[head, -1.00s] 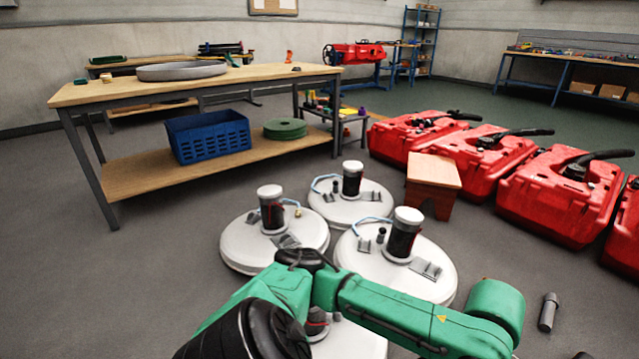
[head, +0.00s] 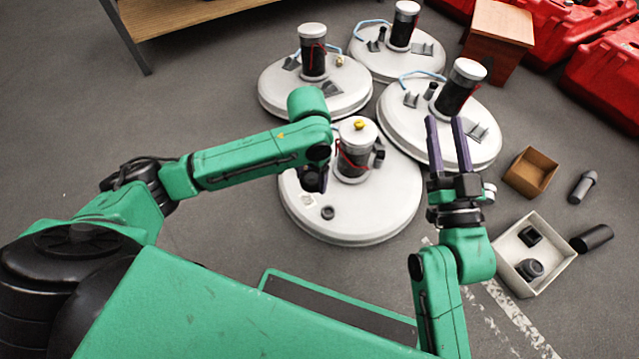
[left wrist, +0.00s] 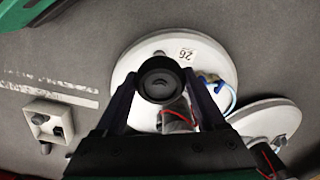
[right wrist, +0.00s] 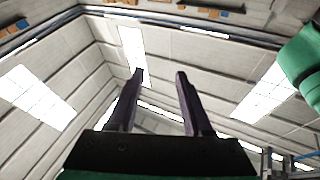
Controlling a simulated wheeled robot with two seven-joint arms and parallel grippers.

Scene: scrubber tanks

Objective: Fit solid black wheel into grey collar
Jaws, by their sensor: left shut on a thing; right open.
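My left gripper (left wrist: 160,92) is shut on a solid black wheel (left wrist: 161,80), which shows face-on between its fingertips in the left wrist view. In the head view the left gripper (head: 316,178) hangs over the left part of the nearest white round scrubber tank (head: 375,215), and the wheel is hard to make out. That tank has an upright motor with a yellow knob, a white label and a small dark round fitting (head: 328,212). I cannot pick out the grey collar for certain. My right gripper (head: 446,132) is open and empty, pointing up; its purple fingers also show in the right wrist view (right wrist: 160,95).
Several other white tanks (head: 320,90) stand just behind. At right, a white box (head: 540,277) holds black parts, near an open brown box (head: 531,171), a grey cylinder (head: 582,187) and a black cylinder (head: 592,238). A wooden stool (head: 498,40) and red machines stand behind.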

